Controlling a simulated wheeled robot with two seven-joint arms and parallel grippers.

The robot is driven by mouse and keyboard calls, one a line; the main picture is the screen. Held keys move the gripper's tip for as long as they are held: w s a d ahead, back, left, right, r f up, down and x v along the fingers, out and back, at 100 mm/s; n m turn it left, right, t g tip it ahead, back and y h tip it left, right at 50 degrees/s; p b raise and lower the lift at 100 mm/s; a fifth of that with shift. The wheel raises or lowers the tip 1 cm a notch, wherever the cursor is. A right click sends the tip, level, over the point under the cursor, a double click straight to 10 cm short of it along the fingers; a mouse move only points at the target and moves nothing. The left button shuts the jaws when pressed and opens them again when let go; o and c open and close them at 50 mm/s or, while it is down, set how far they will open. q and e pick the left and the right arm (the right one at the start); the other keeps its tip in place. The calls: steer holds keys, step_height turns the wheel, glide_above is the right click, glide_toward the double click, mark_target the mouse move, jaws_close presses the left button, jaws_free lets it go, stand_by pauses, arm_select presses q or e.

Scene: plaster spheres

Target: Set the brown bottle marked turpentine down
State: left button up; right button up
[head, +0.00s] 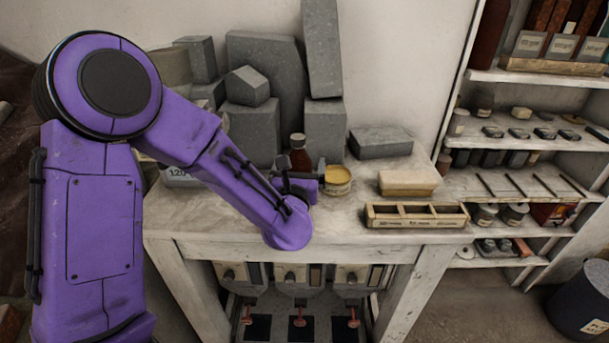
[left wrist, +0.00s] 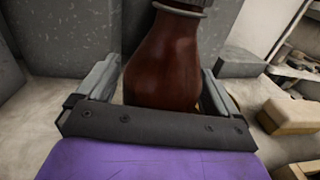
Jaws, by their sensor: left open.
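The brown bottle (head: 300,155) stands upright on the worn pale worktable (head: 215,222), in front of grey stone blocks. Its body is largely hidden behind my left gripper in the head view; no marking on it can be read. In the left wrist view the glossy brown bottle (left wrist: 163,62) is between the two jaws, with a visible gap at its right side. My left gripper (head: 298,176) is open around the bottle; it also shows in the left wrist view (left wrist: 162,90). My right gripper is not in view.
A yellow-topped tin (head: 337,181) stands just right of the gripper. A tan block (head: 408,183), a wooden divided tray (head: 416,215) and a dark grey slab (head: 381,142) lie further right. Tall grey blocks (head: 265,90) crowd the back. The table front is clear beside the arm.

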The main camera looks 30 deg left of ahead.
arm_select(q)
steer(key=shift+s+d+r, duration=0.1)
steer(key=shift+s+d, duration=0.05)
steer(key=shift+s, duration=0.05)
steer(key=c, duration=1.4)
